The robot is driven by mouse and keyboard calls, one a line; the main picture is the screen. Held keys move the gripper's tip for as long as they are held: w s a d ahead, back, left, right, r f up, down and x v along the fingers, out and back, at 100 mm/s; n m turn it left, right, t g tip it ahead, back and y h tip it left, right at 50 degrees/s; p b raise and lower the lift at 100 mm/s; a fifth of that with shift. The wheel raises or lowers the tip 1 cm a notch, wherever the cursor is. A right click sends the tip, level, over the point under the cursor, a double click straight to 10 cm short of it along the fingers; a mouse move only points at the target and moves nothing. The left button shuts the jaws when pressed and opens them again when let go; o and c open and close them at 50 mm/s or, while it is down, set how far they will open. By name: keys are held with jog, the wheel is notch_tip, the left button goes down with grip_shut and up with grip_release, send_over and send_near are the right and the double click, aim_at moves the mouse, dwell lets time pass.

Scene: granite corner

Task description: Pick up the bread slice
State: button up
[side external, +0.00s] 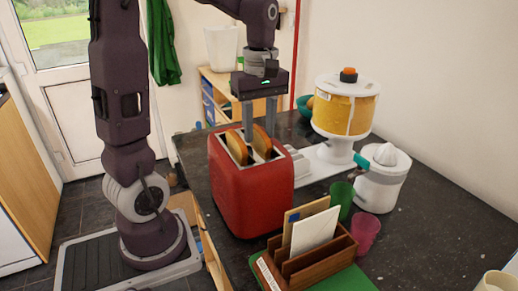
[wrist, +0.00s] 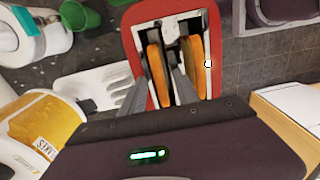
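Two browned bread slices stand upright in the slots of a red toaster (side external: 250,196) on the dark counter. In the side view, one slice (side external: 236,149) is at the left and the other (side external: 262,142) at the right. My gripper (side external: 259,131) points down over the toaster, open. In the wrist view, my gripper (wrist: 156,70) has one finger on each side of the left slice (wrist: 154,76). The other slice (wrist: 191,68) is outside the fingers. I cannot tell whether the fingertips touch bread. The slices' lower parts are hidden in the toaster (wrist: 142,14).
A wooden letter holder (side external: 310,262) with envelopes stands in front of the toaster. Green (side external: 342,198) and pink (side external: 364,232) cups, a white juicer (side external: 383,182) and an orange-and-white dispenser (side external: 345,105) stand to the right. The right front counter is fairly clear.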

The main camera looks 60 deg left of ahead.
grip_shut()
dwell(1.4)
